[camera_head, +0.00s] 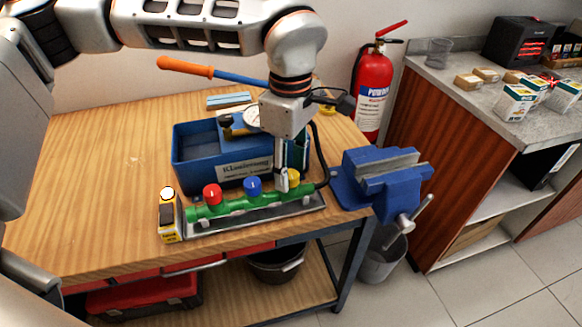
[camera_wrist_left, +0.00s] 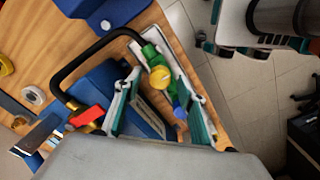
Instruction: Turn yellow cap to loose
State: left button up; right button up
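The yellow cap (camera_head: 293,177) sits on the right end of a green pipe manifold (camera_head: 235,205), with a blue cap (camera_head: 253,185) in the middle and a red cap (camera_head: 212,193) at the left. My left gripper (camera_head: 284,181) points down at the yellow cap and partly covers it. In the left wrist view, the yellow cap (camera_wrist_left: 160,77) is plain to see near the far ends of the two teal-lined fingers (camera_wrist_left: 158,88), which stand apart. The blue cap (camera_wrist_left: 180,112) shows between them. I cannot tell whether a finger touches the yellow cap. My right gripper is out of view.
A blue bin (camera_head: 195,160) stands close behind the manifold. A blue vise (camera_head: 385,175) is at the table's right corner, and a black hose (camera_head: 322,150) curves beside the gripper. A yellow-and-black device (camera_head: 168,215) stands left of the manifold. The table's left part is clear.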

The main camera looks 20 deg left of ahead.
pick_arm(q)
jog(key=shift+f, duration=0.15)
jog(key=c, duration=1.1)
